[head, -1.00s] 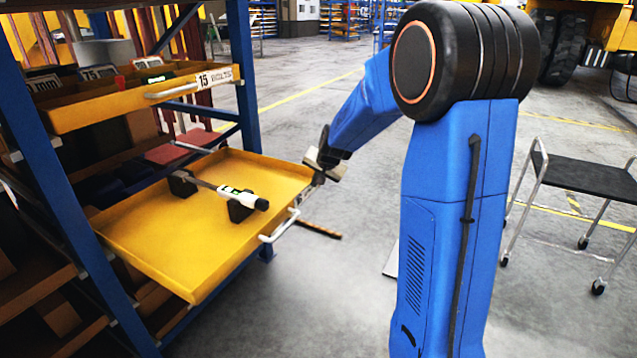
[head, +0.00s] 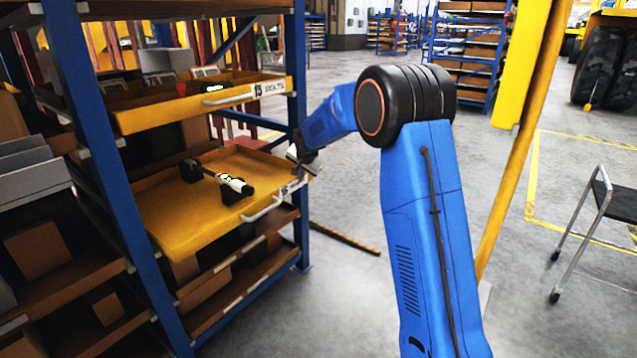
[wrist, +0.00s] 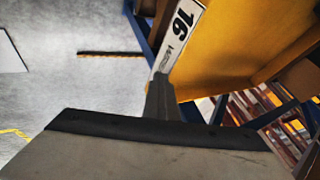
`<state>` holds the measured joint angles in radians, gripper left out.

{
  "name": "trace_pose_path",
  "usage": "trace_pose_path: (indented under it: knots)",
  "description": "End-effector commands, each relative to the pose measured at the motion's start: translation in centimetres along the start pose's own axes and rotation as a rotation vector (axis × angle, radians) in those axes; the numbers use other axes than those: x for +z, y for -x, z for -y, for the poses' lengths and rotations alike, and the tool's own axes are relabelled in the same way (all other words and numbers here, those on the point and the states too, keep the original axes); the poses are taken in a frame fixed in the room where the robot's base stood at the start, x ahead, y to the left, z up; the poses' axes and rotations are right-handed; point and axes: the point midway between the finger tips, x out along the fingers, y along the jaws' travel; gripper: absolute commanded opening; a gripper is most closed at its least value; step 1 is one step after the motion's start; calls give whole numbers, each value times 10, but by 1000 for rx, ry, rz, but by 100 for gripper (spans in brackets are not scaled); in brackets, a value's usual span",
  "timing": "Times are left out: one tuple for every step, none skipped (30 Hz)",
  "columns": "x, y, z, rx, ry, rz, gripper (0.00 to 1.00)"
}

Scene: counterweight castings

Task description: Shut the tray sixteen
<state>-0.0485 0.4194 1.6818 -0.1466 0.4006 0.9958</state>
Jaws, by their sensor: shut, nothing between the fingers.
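Tray sixteen (head: 195,225) is a shallow yellow tray, pulled part way out of the blue rack. Its white label (wrist: 181,28) reads 16 in the wrist view. A pale handle (head: 263,208) is on its front face. My gripper (head: 306,164) is at the front face near the right corner, by the label. In the wrist view my shut, empty fingers (wrist: 159,88) appear against or very near the front face; exact contact is hard to tell.
Tray 15 (head: 200,102), labelled bolts, sits above. The blue rack post (head: 299,70) stands just behind the right corner. A yellow post (head: 515,130) and a black-topped cart (head: 618,200) stand at right.

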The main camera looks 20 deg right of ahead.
Motion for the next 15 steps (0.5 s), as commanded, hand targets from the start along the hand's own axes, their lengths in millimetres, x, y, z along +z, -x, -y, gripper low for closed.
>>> trace_pose_path:
  knots:
    - [1, -8, 13, -1, 2, 0, 0]
    - [1, -12, 19, 0, 2, 1, 0]
    - [1, -15, 28, -1, 3, 1, 0]
    - [1, -19, 34, -2, 2, 0, 0]
    - [1, -22, 40, -1, 1, 1, 0]
    - [0, -25, 47, -1, 2, 0, 0]
    - [0, -28, 51, 0, 2, 0, 0]
    - [0, -31, 56, -1, 2, 0, 0]
    - [0, -34, 62, -1, 1, 0, 0]
    - [0, -35, 66, -1, 1, 0, 0]
    - [0, -37, 70, -1, 1, 0, 0]
    - [1, -40, 74, 0, 1, 1, 0]
    - [1, -41, 77, 0, 1, 1, 0]
    - [0, -42, 80, -1, 1, 0, 0]
    - [0, -44, 83, -1, 1, 0, 0]
